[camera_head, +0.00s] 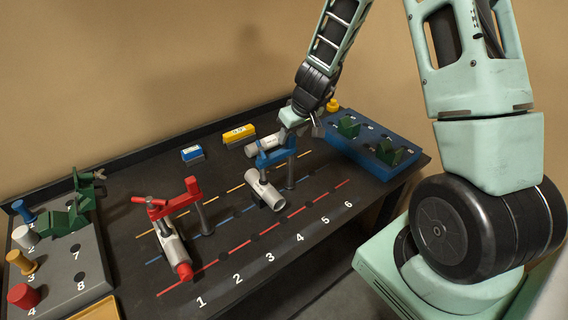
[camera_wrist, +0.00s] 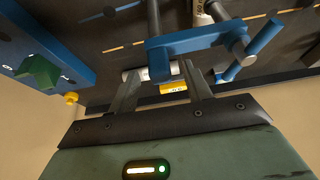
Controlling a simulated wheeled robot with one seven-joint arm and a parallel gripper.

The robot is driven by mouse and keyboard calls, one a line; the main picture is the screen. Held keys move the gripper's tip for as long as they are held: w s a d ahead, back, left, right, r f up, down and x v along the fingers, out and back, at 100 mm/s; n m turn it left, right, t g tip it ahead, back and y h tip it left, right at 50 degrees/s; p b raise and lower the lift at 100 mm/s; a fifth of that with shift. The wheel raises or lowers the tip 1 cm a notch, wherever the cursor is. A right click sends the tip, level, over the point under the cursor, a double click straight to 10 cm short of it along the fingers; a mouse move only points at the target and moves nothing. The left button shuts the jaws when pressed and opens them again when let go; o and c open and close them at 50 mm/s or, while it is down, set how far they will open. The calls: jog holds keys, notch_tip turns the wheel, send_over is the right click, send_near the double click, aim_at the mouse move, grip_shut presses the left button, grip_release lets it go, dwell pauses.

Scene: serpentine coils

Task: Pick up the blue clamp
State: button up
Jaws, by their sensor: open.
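The blue clamp (camera_head: 277,153) is on a grey post on the dark table, with its arm over a short grey pipe (camera_head: 268,192). In the wrist view the blue clamp (camera_wrist: 197,42) crosses the top middle, with a blue handle at its right. My gripper (camera_head: 298,131) is just above and behind the clamp in the head view. In the wrist view my gripper (camera_wrist: 162,70) has its fingers spread, with the clamp's near end close to the gap between the tips. I cannot tell whether they touch it. Nothing is held.
A red clamp (camera_head: 175,198) stands over another pipe at the left. A blue block (camera_head: 362,153) with green V-rests stands at right; a grey block (camera_head: 75,262) at left.

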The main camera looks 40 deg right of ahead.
jog(key=shift+x, duration=0.95)
grip_shut()
jog(key=shift+r, duration=0.1)
dwell(0.6)
